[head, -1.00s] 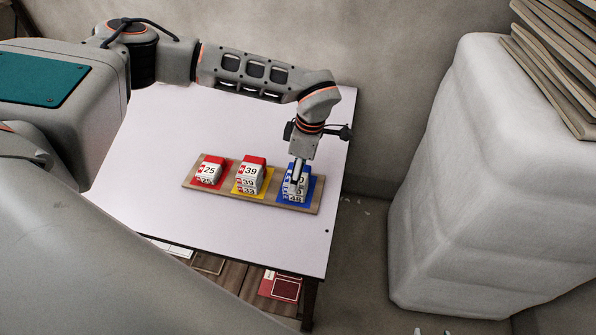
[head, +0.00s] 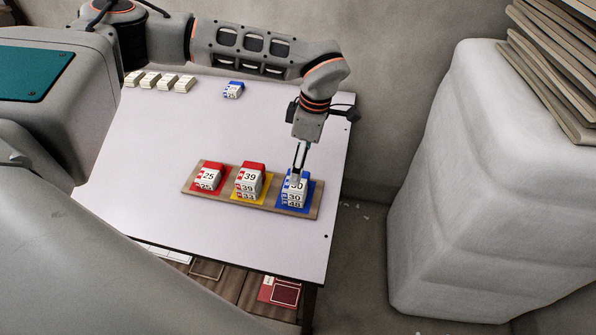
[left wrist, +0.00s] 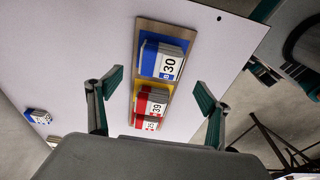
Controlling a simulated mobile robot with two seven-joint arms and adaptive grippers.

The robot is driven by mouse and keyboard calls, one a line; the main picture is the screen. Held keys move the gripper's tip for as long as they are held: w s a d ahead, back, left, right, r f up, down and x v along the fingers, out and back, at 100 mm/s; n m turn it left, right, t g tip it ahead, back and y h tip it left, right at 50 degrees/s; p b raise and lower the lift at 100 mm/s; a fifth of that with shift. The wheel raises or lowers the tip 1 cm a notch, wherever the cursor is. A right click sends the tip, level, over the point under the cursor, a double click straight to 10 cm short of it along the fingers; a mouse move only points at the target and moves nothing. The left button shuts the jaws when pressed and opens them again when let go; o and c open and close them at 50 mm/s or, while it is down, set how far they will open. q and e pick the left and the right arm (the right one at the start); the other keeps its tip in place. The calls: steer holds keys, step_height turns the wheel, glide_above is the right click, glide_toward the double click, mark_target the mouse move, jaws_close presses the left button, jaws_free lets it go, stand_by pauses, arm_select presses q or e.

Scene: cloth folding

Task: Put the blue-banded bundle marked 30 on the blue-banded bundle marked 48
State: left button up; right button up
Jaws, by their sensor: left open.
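The blue-banded bundle marked 30 (head: 297,186) lies on top of the blue-banded bundle marked 48 (head: 295,204), on the blue patch (head: 312,196) of a wooden board. The 30 shows on its top and front faces. In the left wrist view, bundle 30 (left wrist: 162,60) is upper middle, and bundle 48 is mostly hidden under it. My left gripper (head: 298,170) is just above the stack, pointing down. In the left wrist view its two fingers (left wrist: 158,80) stand wide apart with nothing between them. My right gripper is not in view.
The board (head: 222,196) also holds red-banded bundles marked 25 (head: 208,177) and 39 (head: 250,177). Another blue-banded bundle (head: 233,90) and several pale bundles (head: 164,81) lie at the table's back. The table (head: 150,165) between them is clear. A wall stands behind.

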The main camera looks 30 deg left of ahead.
arm_select(q)
steer(key=shift+w+d+r, duration=0.1)
steer(key=shift+d+r, duration=0.1)
steer(key=shift+r, duration=1)
steer(key=shift+d+r, duration=0.15)
steer(key=shift+r, duration=1)
